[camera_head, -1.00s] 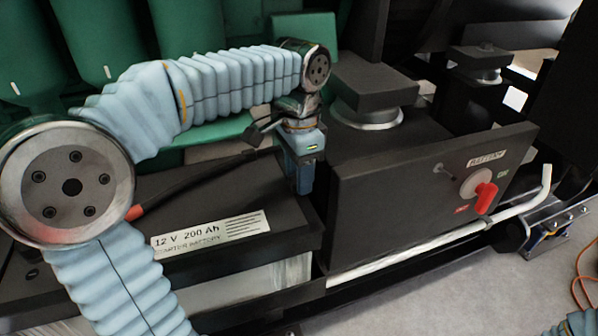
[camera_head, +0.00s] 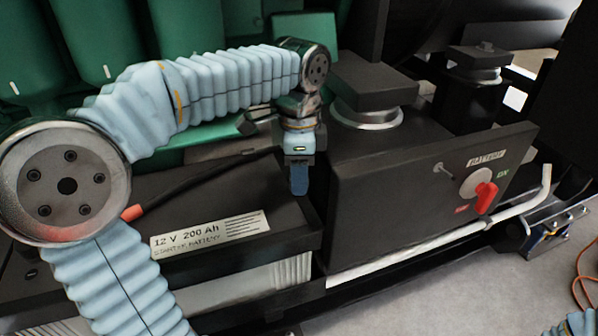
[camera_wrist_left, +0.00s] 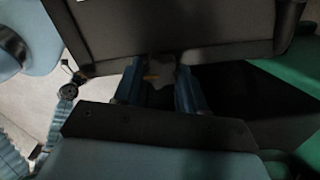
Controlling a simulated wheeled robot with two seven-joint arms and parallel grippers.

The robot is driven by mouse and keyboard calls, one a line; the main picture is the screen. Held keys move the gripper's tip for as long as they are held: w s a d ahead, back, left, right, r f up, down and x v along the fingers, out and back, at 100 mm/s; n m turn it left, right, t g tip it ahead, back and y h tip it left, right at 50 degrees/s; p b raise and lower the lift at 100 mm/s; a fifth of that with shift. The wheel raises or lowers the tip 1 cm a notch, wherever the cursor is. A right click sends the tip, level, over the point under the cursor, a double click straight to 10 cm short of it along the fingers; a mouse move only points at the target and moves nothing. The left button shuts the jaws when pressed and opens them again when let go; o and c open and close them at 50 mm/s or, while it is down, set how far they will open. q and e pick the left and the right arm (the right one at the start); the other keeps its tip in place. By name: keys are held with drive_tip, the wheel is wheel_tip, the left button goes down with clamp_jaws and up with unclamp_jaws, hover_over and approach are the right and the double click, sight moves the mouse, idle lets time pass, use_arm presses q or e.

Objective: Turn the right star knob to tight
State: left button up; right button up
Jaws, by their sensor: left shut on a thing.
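The star knob (camera_wrist_left: 162,72) shows in the left wrist view as a dark grey lobed shape with a yellow mark. It sits between the two blue fingers of my left gripper (camera_wrist_left: 160,88), which is shut on it. In the head view my left gripper (camera_head: 299,178) points down beside the end of the battery box, and the knob is hidden there. I cannot read the knob's tight position from these views. My right gripper is not in view; only a bit of blue arm sleeve shows at the lower right.
A starter battery (camera_head: 285,235) with a white label stands left of the gripper. A dark panel (camera_head: 385,225) with a red battery switch (camera_head: 484,197) stands to its right, and a pale pipe (camera_head: 420,243) runs below. Green engine parts (camera_head: 210,25) are behind.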

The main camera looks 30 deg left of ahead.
use_arm(q)
drive_tip(key=o, duration=1.1)
drive_tip(key=shift+c, duration=0.2)
wheel_tip(320, 180, up, 14)
drive_tip(key=p, duration=0.4)
drive_tip(key=shift+f, duration=0.1)
